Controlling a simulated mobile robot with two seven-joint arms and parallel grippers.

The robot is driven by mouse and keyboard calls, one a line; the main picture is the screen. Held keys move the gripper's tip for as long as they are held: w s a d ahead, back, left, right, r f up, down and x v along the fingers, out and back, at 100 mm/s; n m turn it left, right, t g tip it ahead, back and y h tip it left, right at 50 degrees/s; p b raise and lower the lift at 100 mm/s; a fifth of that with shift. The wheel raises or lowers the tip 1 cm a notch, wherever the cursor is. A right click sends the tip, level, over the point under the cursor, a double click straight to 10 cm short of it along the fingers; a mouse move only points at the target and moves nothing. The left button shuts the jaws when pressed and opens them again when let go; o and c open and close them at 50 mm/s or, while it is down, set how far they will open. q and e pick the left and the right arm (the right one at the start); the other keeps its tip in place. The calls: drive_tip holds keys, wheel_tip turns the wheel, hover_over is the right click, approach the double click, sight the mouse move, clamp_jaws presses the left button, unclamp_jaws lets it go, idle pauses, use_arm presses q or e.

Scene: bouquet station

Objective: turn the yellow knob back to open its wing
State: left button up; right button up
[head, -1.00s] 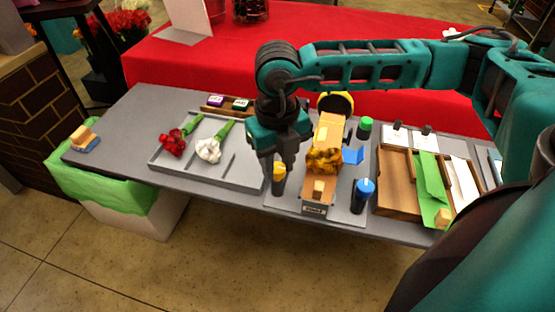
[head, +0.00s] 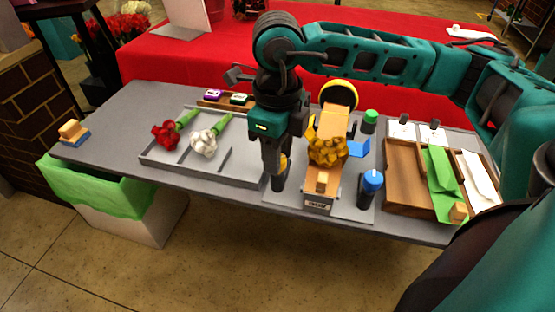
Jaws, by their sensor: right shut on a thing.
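The yellow knob (head: 283,162) sits on a dark post (head: 278,184) at the left front of the grey fixture plate, mostly hidden by my gripper. My right gripper (head: 275,168) points down over it and is shut on it. A yellow flap (head: 311,129), likely its wing, shows partly at the left of the wooden holder (head: 333,122); its exact angle is hard to tell. A gold bow (head: 327,150) lies on the holder. A blue wing (head: 358,148) sticks out at the right, with a blue knob (head: 371,181) in front. My left gripper is out of view.
A green knob (head: 370,117) stands at the back right of the fixture. A grey tray (head: 234,176) with red and white flowers lies left. A wooden tray (head: 405,181) with green and white sheets lies right.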

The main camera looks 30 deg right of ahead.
drive_tip(key=shift+f+n+b, duration=0.2)
drive_tip(key=shift+n+b, duration=0.5)
drive_tip(key=shift+n, duration=0.2)
drive_tip(key=n+b, duration=0.2)
drive_tip(key=n, duration=0.1)
drive_tip(key=shift+n+b, duration=0.35)
drive_tip(key=shift+n, duration=0.05)
drive_tip(key=shift+n+b, duration=0.6)
drive_tip(key=shift+n, duration=0.2)
drive_tip(key=shift+r+n+b, duration=0.1)
drive_tip(key=shift+n+b, duration=0.4)
drive_tip(key=shift+n, duration=0.3)
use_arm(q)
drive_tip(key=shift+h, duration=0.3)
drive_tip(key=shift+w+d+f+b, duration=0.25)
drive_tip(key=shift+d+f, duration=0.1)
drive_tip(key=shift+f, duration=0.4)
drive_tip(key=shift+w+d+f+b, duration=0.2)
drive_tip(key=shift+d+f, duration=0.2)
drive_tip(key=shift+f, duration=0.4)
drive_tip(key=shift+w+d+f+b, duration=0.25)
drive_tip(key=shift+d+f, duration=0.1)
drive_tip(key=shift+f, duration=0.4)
use_arm(e)
drive_tip(key=shift+r+n, duration=0.15)
drive_tip(key=shift+n, duration=1.15)
drive_tip(key=o, duration=1)
drive_tip(key=shift+o, duration=0.2)
